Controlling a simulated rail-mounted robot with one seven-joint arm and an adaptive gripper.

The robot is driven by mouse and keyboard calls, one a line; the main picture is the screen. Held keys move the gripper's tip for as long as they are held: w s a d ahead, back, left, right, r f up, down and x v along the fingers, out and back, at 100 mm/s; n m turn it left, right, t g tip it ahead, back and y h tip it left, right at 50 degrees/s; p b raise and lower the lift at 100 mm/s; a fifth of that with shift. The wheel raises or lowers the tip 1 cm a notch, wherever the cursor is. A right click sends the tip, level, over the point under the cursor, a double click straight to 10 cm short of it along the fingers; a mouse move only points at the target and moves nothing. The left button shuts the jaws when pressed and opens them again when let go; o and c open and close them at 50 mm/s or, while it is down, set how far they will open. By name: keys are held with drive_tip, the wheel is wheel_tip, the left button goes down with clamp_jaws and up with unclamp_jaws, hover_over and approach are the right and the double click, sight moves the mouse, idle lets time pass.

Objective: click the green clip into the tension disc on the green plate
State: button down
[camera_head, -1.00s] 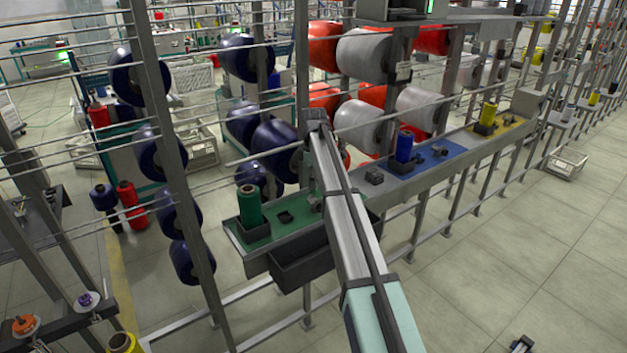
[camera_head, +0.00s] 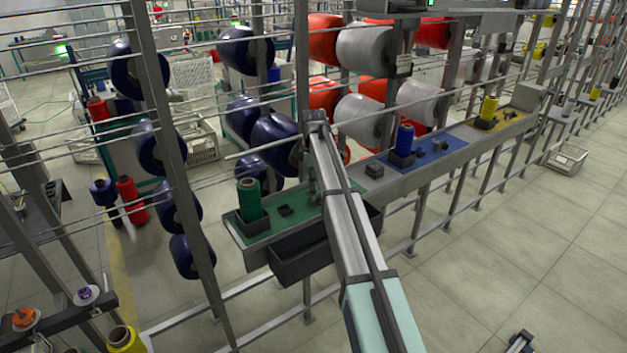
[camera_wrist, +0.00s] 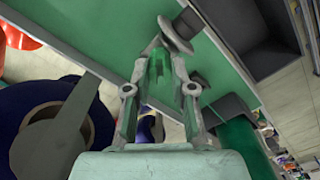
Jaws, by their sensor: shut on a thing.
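My gripper (camera_wrist: 159,62) is shut on the green clip (camera_wrist: 158,72), which shows between its fingers in the wrist view. The tension disc (camera_wrist: 176,36) is a grey round disc on a dark post at the green plate (camera_wrist: 120,35). The fingertips and clip are close to the disc. I cannot tell whether the clip touches it. In the head view the green plate (camera_head: 233,232) lies at the left end of the long shelf, and my arm hides most of the gripper and the disc.
A green spool (camera_head: 249,197) in a dark holder and a small dark block (camera_head: 286,210) stand on the plate. A dark bin (camera_head: 300,258) hangs at its front edge. Large purple spools (camera_head: 275,140) hang close behind. Blue and yellow stations lie further right.

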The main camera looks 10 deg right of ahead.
drive_tip(key=shift+f, duration=0.15)
drive_tip(key=c, duration=0.9)
unclamp_jaws()
wheel_tip(320, 180, up, 12)
